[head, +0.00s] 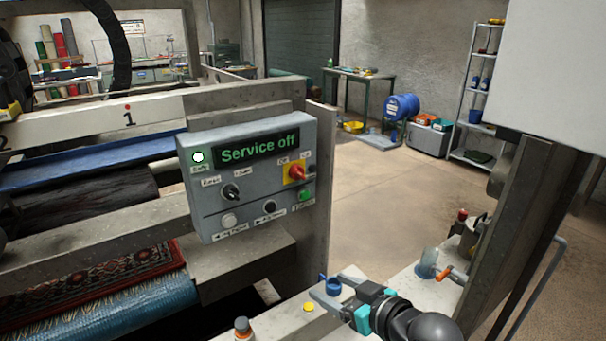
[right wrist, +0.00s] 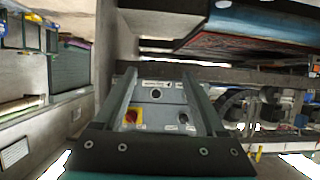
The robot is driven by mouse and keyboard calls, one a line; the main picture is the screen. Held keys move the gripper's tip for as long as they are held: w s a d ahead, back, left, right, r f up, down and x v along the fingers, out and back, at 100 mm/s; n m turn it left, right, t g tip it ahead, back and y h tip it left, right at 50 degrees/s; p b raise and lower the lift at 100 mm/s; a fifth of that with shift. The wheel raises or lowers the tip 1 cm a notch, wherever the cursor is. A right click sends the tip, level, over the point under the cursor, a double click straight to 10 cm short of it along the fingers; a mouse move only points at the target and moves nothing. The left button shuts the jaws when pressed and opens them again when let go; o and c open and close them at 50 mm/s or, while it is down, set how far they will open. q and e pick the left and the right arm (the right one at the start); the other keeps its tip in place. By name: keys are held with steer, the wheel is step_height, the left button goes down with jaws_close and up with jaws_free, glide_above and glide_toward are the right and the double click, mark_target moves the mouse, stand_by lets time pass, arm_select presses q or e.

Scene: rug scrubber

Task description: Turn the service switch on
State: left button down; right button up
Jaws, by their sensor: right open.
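The grey control panel (head: 247,172) is on the machine's near frame, and its display (head: 258,148) reads "Service off". It carries a red rotary switch on a yellow plate (head: 296,172), a black selector knob (head: 230,192) and a smaller black knob (head: 270,207). The labels are too small to read surely. My right gripper (head: 334,284) is open and empty, low and right of the panel, apart from it. In the right wrist view, the panel (right wrist: 157,112) appears upside down between the fingers (right wrist: 158,76), with the red switch (right wrist: 132,117) and selector knob (right wrist: 183,118).
A patterned red rug (head: 110,280) and a blue roll (head: 140,308) lie in the machine at left. Open floor (head: 385,195) lies behind the panel.

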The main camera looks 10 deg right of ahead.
mark_target(302, 177)
steer(key=w+d+r+t+y, duration=0.1)
steer(key=w+d+r+t, duration=0.1)
steer(key=w+r, duration=0.3)
steer(key=w+d+r+t, duration=0.2)
steer(key=r, duration=0.6)
steer(key=x, duration=1.5)
steer(key=shift+a+r, duration=0.15)
steer(key=shift+r, duration=0.1)
jaws_close()
